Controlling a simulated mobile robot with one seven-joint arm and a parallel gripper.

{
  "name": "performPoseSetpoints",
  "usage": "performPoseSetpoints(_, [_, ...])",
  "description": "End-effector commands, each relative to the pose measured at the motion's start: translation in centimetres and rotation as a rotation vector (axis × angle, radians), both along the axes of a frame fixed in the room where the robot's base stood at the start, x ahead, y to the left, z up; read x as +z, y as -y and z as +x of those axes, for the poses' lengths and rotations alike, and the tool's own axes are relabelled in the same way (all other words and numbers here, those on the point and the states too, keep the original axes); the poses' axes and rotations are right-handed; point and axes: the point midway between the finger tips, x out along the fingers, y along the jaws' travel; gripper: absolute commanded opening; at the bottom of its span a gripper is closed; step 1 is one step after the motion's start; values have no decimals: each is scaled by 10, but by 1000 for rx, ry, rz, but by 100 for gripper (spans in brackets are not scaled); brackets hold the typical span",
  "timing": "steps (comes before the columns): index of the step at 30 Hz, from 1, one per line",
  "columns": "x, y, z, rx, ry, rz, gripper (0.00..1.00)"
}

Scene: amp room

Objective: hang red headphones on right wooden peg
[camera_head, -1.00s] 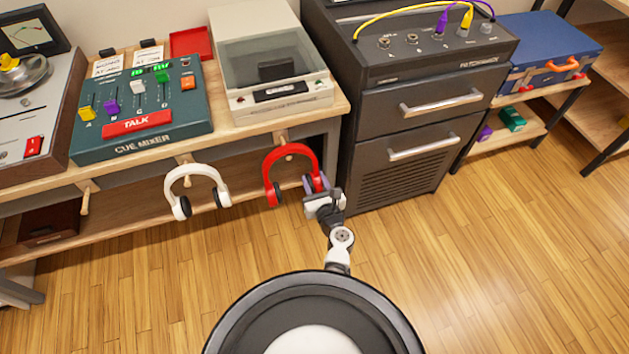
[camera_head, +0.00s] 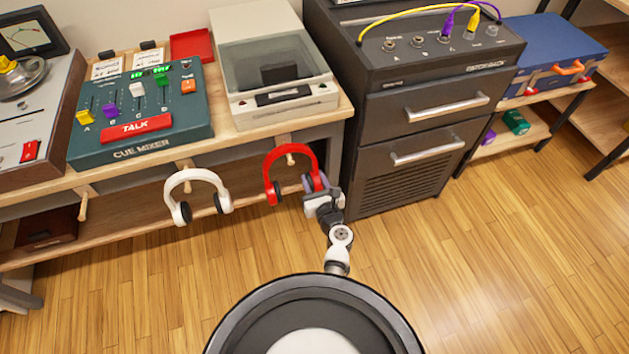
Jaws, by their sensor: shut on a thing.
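The red headphones (camera_head: 270,178) hang arch-up at the front edge of the wooden desk. My gripper (camera_head: 316,188) is shut on their right earcup side. The right wooden peg (camera_head: 291,158) sticks out below the desk edge, and its tip shows inside the arch, just under the top of the red band. I cannot tell whether the band touches the peg. The white headphones (camera_head: 176,183) hang at the middle peg (camera_head: 187,187). A left peg (camera_head: 83,206) is bare.
The wooden desk (camera_head: 245,139) carries a green cue mixer (camera_head: 190,125) and a grey-lidded turntable (camera_head: 330,92). A dark patch rack (camera_head: 345,190) stands close to the right of the headphones. A lower shelf (camera_head: 135,212) lies behind them. The floor in front is clear.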

Motion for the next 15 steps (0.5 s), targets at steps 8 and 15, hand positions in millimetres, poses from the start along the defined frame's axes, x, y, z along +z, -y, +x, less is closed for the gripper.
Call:
performPoseSetpoints(8, [1, 0, 0, 0, 1, 0, 41])
performPoseSetpoints(15, [0, 0, 0, 0, 1, 0, 63])
